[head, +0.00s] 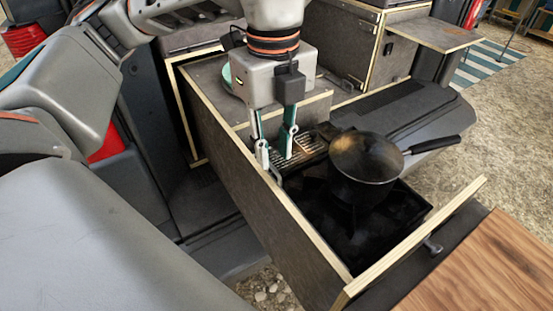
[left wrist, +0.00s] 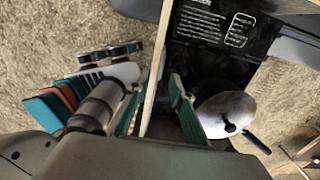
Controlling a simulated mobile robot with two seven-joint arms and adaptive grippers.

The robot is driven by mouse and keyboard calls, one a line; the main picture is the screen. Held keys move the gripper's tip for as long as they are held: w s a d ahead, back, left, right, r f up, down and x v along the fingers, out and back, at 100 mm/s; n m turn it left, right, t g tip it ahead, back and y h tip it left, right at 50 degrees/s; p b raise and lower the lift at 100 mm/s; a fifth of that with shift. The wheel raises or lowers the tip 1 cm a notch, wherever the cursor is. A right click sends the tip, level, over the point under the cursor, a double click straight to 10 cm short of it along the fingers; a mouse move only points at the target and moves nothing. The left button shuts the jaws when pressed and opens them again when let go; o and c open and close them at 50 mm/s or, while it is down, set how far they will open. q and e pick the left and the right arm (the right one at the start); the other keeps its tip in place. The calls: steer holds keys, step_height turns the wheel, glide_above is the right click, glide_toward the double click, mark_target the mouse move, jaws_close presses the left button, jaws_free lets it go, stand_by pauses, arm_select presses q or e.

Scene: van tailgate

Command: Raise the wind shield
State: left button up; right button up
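I cannot clearly pick out the wind shield. A slotted metal piece (head: 308,148) lies at the far end of the black stove (head: 410,207), close to my left gripper; I cannot tell if it is the shield. In the left wrist view a black panel with white print (left wrist: 205,25) shows. My left gripper (head: 276,150) points down, its fingers apart, over the near long wall of the pull-out. In the left wrist view the gripper (left wrist: 158,108) has the wall's pale edge between its fingers, with no visible grip. My right gripper is out of view.
A lidded dark pan (head: 365,168) stands on the stove, its handle sticking out right. The wooden pull-out (head: 295,215) surrounds the stove. A wooden board (head: 480,270) is at front right. A cabinet (head: 365,40) with a side shelf stands behind.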

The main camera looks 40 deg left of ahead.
mark_target(275, 169)
arm_select(q)
step_height(275, 169, down, 2)
steer(key=shift+f, duration=0.55)
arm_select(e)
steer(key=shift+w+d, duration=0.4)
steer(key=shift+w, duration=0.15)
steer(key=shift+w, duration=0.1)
